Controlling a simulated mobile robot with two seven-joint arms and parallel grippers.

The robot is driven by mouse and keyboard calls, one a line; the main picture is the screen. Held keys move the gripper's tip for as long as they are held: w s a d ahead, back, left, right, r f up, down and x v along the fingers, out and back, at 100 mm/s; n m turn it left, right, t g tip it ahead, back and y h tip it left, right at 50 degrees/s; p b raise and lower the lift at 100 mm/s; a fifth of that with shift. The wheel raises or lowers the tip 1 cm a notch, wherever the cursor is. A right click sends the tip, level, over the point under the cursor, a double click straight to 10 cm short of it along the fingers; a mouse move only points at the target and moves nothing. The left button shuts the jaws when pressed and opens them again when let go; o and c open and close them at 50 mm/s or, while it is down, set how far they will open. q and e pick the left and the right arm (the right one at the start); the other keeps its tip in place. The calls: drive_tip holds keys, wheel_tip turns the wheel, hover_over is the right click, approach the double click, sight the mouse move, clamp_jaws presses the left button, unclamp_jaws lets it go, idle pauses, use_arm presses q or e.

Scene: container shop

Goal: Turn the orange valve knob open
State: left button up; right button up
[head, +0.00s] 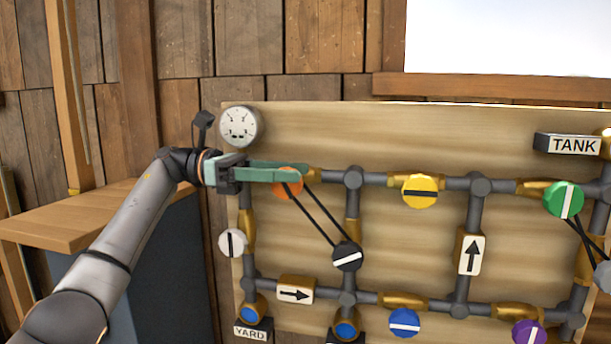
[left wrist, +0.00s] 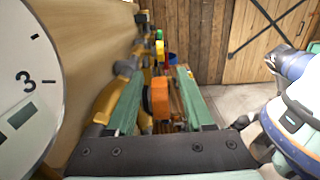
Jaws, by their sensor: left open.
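The orange valve knob (head: 287,185) is on the upper pipe at the left of the board, partly hidden by my fingers. A pale line on its face slants. My left gripper (head: 297,171) reaches in from the left, its green fingers at the knob. In the left wrist view the orange knob (left wrist: 158,98) lies between the two green fingers (left wrist: 160,74), with a gap visible at least on the right finger's side. The gripper is open. I cannot tell whether a finger touches the knob. My right gripper is not in view.
Two dark rods run from the orange knob to a black knob (head: 347,256). A white knob (head: 232,243), a yellow knob (head: 420,191), a blue knob (head: 405,322) and a green knob (head: 563,200) sit on nearby pipes. A round gauge (head: 240,126) is just above my wrist.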

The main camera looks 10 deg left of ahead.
use_arm(q)
drive_tip(key=shift+d, duration=1.6)
clamp_jaws()
